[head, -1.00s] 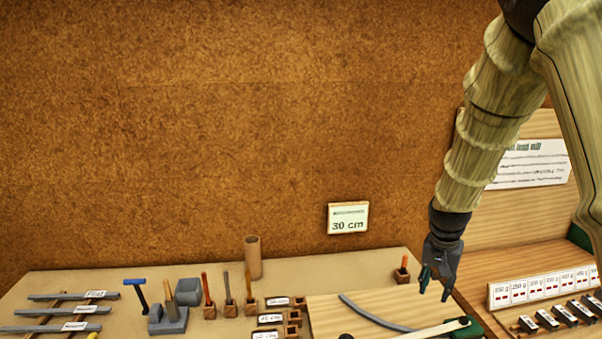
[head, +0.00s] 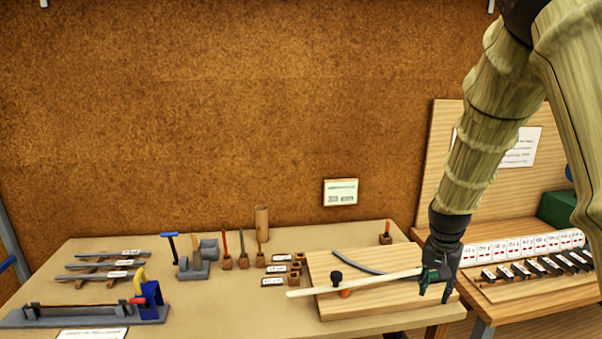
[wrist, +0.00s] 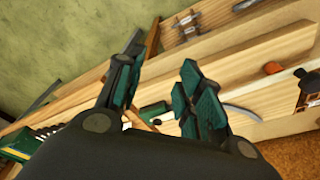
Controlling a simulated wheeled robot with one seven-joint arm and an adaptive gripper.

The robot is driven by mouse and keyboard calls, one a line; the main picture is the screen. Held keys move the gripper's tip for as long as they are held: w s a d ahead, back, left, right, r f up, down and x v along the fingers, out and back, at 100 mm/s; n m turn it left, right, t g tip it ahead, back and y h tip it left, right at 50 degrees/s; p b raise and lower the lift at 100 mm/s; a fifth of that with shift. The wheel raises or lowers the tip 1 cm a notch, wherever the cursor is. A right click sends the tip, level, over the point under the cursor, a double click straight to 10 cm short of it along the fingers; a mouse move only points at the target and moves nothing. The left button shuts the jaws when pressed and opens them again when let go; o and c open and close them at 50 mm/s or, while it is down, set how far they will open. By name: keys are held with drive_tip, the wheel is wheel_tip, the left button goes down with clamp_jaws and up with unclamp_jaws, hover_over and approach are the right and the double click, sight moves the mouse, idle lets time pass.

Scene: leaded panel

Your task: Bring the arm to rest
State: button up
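My gripper (head: 434,288) hangs at the end of my arm over the right edge of the bench, beside the right end of the light wooden board (head: 385,304). Its fingers point down. In the wrist view the two green-padded fingers of my gripper (wrist: 158,95) are spread apart with nothing between them. A pale wooden strip (head: 350,284) lies across the board, its right end partly hidden behind my gripper. A grey curved strip (head: 357,262) lies behind it on the board.
A row of small tools in wooden blocks (head: 243,262) stands mid-bench. Grey lead bars (head: 95,277) and a blue-handled device (head: 150,299) are at the left. A side bench with a labelled rack (head: 520,247) stands at the right. The space before the brown wall is free.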

drive_tip(key=s+a+f+n, duration=0.2)
drive_tip(key=s+f, duration=0.4)
drive_tip(key=f, duration=0.6)
drive_tip(key=s+a+f+n, duration=0.1)
drive_tip(key=s+a+f, duration=0.1)
drive_tip(key=s+f, duration=0.8)
drive_tip(key=s+a+f+n, duration=0.2)
drive_tip(key=s+a+f, duration=0.1)
drive_tip(key=s+f, duration=0.5)
drive_tip(key=s+a+f+n+g+y, duration=0.1)
drive_tip(key=s+a+f, duration=0.2)
drive_tip(key=s+f, duration=0.5)
drive_tip(key=s, duration=0.7)
drive_tip(key=shift+a+f+n, duration=0.25)
drive_tip(key=shift+a+n, duration=0.1)
drive_tip(key=shift+n, duration=0.05)
